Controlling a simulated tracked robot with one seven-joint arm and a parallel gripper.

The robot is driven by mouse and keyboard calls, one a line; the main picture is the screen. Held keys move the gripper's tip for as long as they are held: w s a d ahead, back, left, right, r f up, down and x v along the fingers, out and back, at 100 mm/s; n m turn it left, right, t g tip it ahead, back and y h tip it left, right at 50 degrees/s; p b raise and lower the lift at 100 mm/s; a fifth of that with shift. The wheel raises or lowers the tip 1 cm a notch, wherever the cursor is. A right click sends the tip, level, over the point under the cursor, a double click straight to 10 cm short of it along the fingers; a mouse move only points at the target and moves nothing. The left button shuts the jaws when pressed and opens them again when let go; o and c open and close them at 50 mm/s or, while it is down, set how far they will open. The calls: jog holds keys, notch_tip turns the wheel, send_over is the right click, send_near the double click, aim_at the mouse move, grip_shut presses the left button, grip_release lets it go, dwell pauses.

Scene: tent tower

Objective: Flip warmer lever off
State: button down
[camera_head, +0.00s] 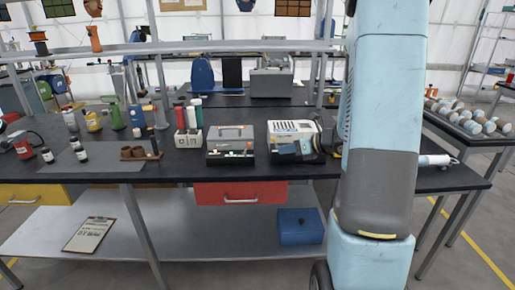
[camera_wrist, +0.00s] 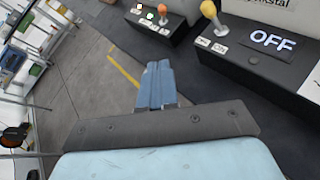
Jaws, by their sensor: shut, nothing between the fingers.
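A white machine (camera_head: 292,127) with a dark base stands on the black workbench. I take it to be the warmer, but cannot read its name fully. In the wrist view its dark front (camera_wrist: 240,62) carries a lit display (camera_wrist: 272,41) reading OFF. Beside the display a lever with a yellow-orange knob (camera_wrist: 208,9) tilts up and left in the picture. Small labels beside the lever are hard to read. My gripper (camera_wrist: 155,68) has its blue fingers shut and empty, apart from the lever.
A second machine (camera_head: 230,133) stands to the left, with its own orange-knobbed lever (camera_wrist: 162,10) in the wrist view. A red drawer (camera_head: 240,194) is under the bench top. A shelf rail (camera_head: 180,47) crosses above.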

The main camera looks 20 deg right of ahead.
jog(key=shift+w+d+f+m, duration=0.2)
jog(key=shift+d+f+m, duration=0.05)
jog(key=shift+d+m, duration=0.1)
send_near(247, 148)
jog(key=f, duration=0.2)
jog(key=a+f, duration=0.1)
jog(key=shift+s+f, duration=0.15)
jog(key=shift+f, duration=0.2)
jog(key=shift+w+a+r, duration=0.15)
jog(key=shift+w+a, duration=0.15)
jog(key=shift+w, duration=0.2)
jog(key=shift+w+a+r, duration=0.2)
jog(key=shift+w+a, duration=0.1)
jog(key=shift+w, duration=0.2)
jog(key=shift+w+a+r, duration=0.1)
jog(key=shift+w+a, duration=0.1)
jog(key=shift+w, duration=0.2)
jog(key=shift+w+a+r, duration=0.15)
jog(key=shift+w+a, duration=0.05)
jog(key=shift+w, duration=0.25)
jog(key=shift+d, duration=0.1)
